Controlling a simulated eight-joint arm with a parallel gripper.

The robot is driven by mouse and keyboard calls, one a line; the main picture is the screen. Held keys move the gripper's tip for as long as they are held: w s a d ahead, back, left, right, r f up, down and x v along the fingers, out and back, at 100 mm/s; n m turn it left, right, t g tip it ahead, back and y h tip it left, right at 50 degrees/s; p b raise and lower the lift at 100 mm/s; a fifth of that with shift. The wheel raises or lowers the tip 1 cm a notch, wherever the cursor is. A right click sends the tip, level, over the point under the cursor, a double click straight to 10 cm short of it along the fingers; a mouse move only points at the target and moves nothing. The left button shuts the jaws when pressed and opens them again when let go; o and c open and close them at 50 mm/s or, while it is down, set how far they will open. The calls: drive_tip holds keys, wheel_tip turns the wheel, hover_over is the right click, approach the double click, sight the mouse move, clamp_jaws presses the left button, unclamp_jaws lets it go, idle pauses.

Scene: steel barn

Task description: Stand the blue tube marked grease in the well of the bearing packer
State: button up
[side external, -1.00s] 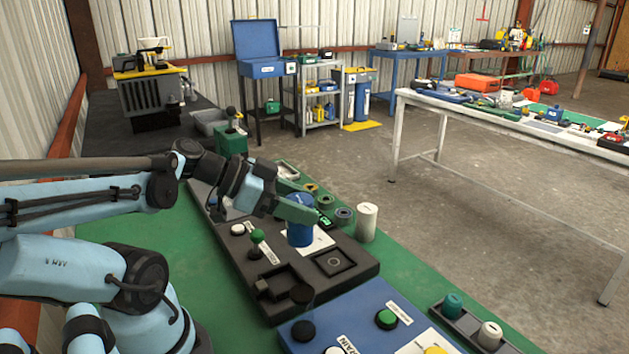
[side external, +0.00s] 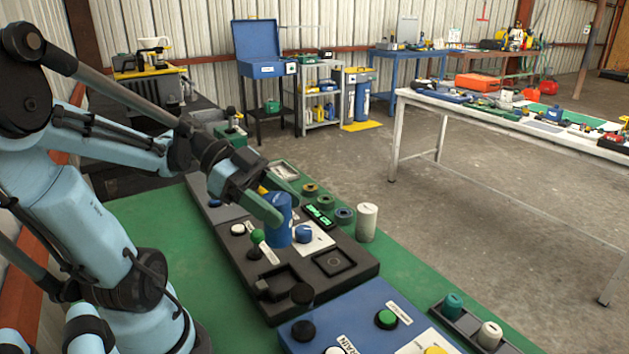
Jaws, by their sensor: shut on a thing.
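My gripper (side external: 274,203) is shut on an upright blue tube (side external: 279,228), its green fingers around the tube's upper part. No marking can be read on the tube. The tube is over the dark panel (side external: 362,271), left of a blue knob (side external: 303,234) on a white plate. I cannot tell whether its base touches the panel. The dark panel has a square recess with a ring mark (side external: 333,263) and a second open recess (side external: 281,284) nearer the camera. Both look empty. I cannot read which part is named the bearing packer.
Green (side external: 258,236) and white (side external: 238,229) buttons stand close to the tube. A white cylinder (side external: 367,222) and several small round pieces stand along the panel's far side. A blue panel (side external: 345,309) lies nearer the camera.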

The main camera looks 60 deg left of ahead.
drive_tip(key=shift+f, duration=4.8)
drive_tip(key=o, duration=1.4)
